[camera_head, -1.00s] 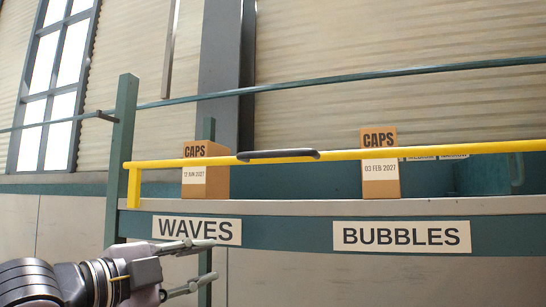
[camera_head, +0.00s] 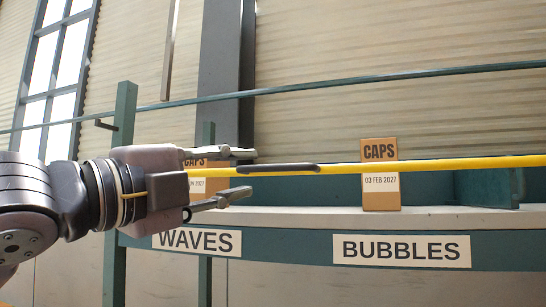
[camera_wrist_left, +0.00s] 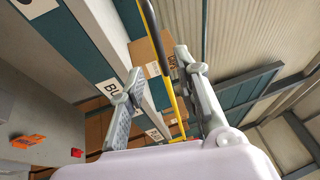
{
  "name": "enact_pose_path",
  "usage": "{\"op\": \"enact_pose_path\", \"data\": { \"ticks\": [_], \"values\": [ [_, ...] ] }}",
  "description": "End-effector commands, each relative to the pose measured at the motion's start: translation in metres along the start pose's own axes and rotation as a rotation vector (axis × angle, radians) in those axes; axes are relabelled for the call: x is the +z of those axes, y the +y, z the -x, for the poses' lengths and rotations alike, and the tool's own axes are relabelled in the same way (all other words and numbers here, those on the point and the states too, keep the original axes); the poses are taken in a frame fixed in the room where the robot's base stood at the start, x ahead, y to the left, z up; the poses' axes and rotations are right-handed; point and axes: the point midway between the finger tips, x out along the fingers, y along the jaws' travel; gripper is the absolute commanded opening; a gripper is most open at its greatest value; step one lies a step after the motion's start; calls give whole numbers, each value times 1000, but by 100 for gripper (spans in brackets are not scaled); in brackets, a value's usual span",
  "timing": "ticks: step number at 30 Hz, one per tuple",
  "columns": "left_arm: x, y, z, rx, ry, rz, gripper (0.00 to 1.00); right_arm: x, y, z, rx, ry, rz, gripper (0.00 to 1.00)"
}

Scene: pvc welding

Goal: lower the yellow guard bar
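The yellow guard bar (camera_head: 430,164) runs across the front of the shelf, above its edge. It has a black handle (camera_head: 278,169). My left gripper (camera_head: 248,173) is open at the left end of the handle, with one finger above and one below it in the head view. In the left wrist view the yellow bar (camera_wrist_left: 172,98) passes between the open fingers of the left gripper (camera_wrist_left: 158,68). I see no finger closed on the bar or handle. The bar's left end is hidden behind my left arm. My right gripper is not in view.
A CAPS box (camera_head: 380,193) stands on the shelf (camera_head: 320,214) behind the bar; another CAPS box (camera_head: 197,184) is partly hidden by my gripper. WAVES (camera_head: 197,241) and BUBBLES (camera_head: 402,251) labels mark the shelf front. A green post (camera_head: 125,106) stands at the left.

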Motion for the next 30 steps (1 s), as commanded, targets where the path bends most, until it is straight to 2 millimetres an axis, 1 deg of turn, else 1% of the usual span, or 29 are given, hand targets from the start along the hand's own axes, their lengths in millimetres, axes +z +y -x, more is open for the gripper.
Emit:
{"op": "enact_pose_path", "data": {
  "ticks": [1, 6, 9, 12, 17, 25, 30],
  "values": [
    [0, -3, -13, 3, 2, 3, 30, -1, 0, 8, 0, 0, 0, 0],
    [0, -3, -47, 2, 2, 3, 30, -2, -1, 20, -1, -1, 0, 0],
    [0, -2, -63, 2, 1, 2, 30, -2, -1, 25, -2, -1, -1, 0],
    [0, -1, -74, 1, 1, 2, 30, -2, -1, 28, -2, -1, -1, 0],
    [1, 0, -83, 1, -1, 1, 30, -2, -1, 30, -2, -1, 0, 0],
    [0, 1, -84, 0, 0, 0, 30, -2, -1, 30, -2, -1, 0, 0],
    [0, 0, -83, 0, 0, 1, 18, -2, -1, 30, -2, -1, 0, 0]
  ]
}}
